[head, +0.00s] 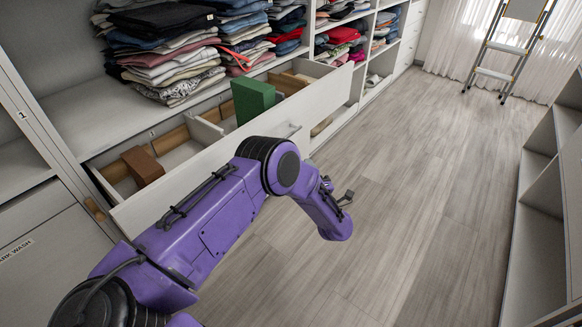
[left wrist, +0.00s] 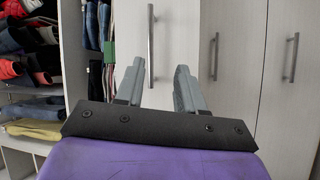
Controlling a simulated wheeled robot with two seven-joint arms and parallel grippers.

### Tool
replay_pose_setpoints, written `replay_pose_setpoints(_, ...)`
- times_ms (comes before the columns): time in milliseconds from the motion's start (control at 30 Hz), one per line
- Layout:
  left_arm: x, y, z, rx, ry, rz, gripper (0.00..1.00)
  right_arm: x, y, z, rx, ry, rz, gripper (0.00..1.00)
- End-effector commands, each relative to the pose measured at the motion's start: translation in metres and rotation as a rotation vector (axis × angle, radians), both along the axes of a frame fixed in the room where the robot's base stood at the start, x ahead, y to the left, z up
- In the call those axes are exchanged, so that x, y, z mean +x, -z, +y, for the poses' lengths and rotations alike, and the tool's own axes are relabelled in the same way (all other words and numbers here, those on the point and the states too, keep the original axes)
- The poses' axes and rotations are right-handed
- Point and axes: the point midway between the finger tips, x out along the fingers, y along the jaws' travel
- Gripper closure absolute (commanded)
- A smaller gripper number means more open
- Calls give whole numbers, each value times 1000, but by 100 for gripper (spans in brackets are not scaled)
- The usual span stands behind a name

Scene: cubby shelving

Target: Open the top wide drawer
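The wide drawer below the folded clothes stands pulled out in the head view, its long pale front panel (head: 325,97) away from the shelving and its inside showing. A green box (head: 253,98) and a brown box (head: 142,166) are in its divided inside. My left arm crosses in front of the panel and hides part of it. My left gripper (head: 346,197) is over the floor to the right of the drawer, apart from it. In the left wrist view the gripper's two grey fingers (left wrist: 160,82) are spread with nothing between them. My right gripper is not in view.
Folded clothes (head: 165,50) fill the shelf above the drawer. The wooden floor (head: 400,190) is clear. Open shelving (head: 540,240) stands at right and a ladder (head: 505,48) at the back. The left wrist view shows tall doors with a bar handle (left wrist: 151,45).

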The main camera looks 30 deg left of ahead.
Motion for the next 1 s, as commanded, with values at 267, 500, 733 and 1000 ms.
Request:
replay_pose_setpoints(267, 18, -17, 26, -56, -119, -192, 62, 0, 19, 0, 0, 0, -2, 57)
replay_pose_setpoints(500, 43, -28, 73, -55, -116, -189, 62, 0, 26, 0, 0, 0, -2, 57)
replay_pose_setpoints(733, 56, -34, 97, -55, -112, -186, 62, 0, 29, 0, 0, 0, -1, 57)
replay_pose_setpoints(1000, 58, -35, 100, -54, -110, -186, 62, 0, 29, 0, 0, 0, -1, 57)
